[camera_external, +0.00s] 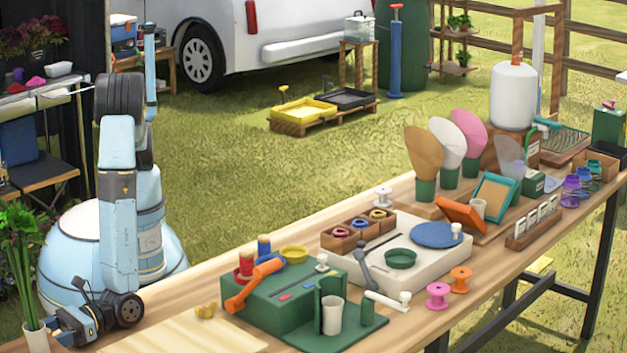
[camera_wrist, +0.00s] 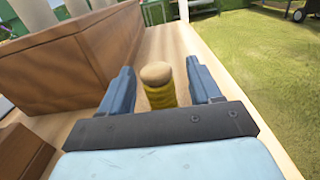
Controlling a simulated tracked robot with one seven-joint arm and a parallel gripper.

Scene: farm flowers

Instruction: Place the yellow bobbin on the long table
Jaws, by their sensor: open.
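In the wrist view a yellow bobbin (camera_wrist: 160,88) with a pale wooden top stands between the two blue fingers of my gripper (camera_wrist: 158,92). A gap shows on each side of it, so the gripper is open around it without gripping it. Its lower end is hidden by the gripper's body. In the external view my gripper (camera_external: 72,322) is low at the lower left; the bobbin cannot be made out there. The long table (camera_external: 300,235) runs from the lower left to the upper right, with many things on it.
In the wrist view a large brown wooden box (camera_wrist: 65,62) stands close to the left of the fingers. Grass (camera_wrist: 255,65) lies to the right, past the surface's edge. In the external view a white vase with a plant (camera_external: 36,335) is beside my gripper. A pale board (camera_external: 165,335) is bare.

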